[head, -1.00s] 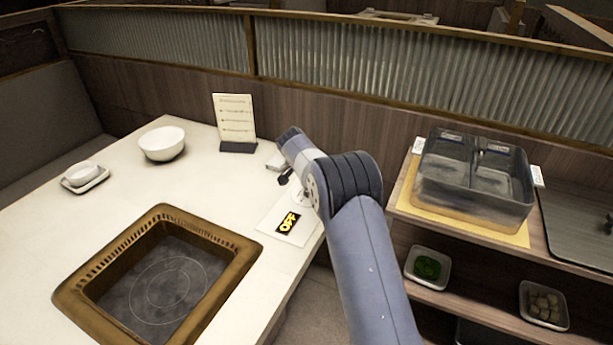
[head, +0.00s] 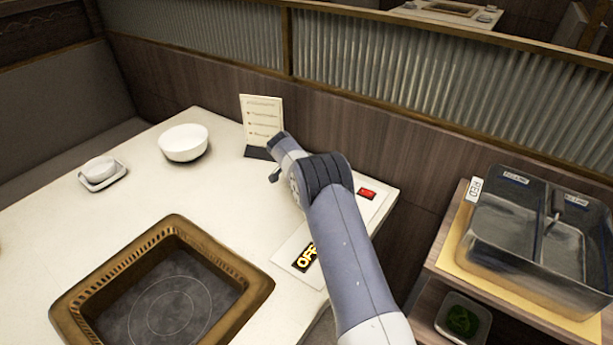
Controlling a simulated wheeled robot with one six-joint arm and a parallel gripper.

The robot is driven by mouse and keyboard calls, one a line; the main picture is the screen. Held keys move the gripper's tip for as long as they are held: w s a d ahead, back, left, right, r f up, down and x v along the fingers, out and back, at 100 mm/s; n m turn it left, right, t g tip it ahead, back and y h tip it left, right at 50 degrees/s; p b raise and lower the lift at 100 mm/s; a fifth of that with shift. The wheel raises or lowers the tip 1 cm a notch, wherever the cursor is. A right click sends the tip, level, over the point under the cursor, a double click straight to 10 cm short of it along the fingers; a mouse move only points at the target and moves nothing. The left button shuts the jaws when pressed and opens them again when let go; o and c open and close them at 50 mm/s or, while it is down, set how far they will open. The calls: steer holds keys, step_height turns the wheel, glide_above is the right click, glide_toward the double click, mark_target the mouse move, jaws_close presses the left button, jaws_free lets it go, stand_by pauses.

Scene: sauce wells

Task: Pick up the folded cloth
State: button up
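My arm reaches over the right part of the white table (head: 150,222). Only a small dark tip of my gripper (head: 275,175) shows past the wrist, near the foot of the menu stand (head: 262,122). The wrist hides the rest of the gripper and the tabletop behind it, so I cannot see the fingers or whether they hold anything.
A brown-framed hotplate (head: 62,312) is set into the table. Metal sauce wells (head: 525,262) stand on the right shelf.

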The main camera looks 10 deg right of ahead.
steer(key=shift+c, duration=0.3)
steer(key=c, duration=1)
step_height(320, 180, up, 10)
steer(key=shift+b, duration=0.45)
steer(key=o, duration=0.4)
steer(key=shift+r, duration=0.1)
steer(key=c, duration=0.3)
